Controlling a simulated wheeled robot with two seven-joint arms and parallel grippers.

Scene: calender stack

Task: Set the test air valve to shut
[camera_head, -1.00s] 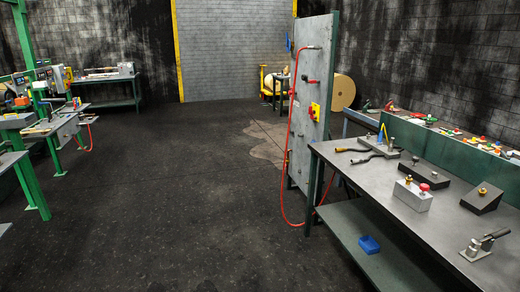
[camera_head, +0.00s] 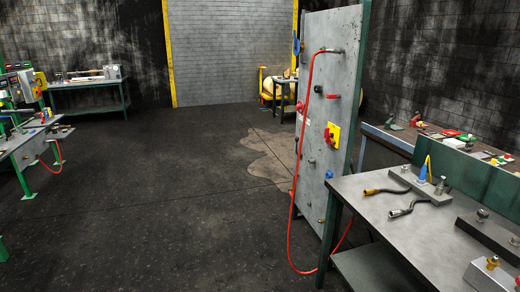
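A tall grey upright panel (camera_head: 346,62) stands right of centre with several fittings on its face. A red hose (camera_head: 305,110) runs from a fitting near its top down to the floor. A small red lever-like part (camera_head: 333,96) sits on the upper face. A yellow plate with a red knob (camera_head: 332,135) is below it, and a small blue part (camera_head: 328,174) is lower. I cannot tell which fitting is the test air valve or how it is set. Neither of my grippers is in view.
A grey bench (camera_head: 372,212) at the right holds two hose ends and several blocks with fittings. A patch of lighter floor (camera_head: 265,155) lies left of the panel. Another bench (camera_head: 40,142) stands at the left. The dark floor (camera_head: 170,200) between is clear.

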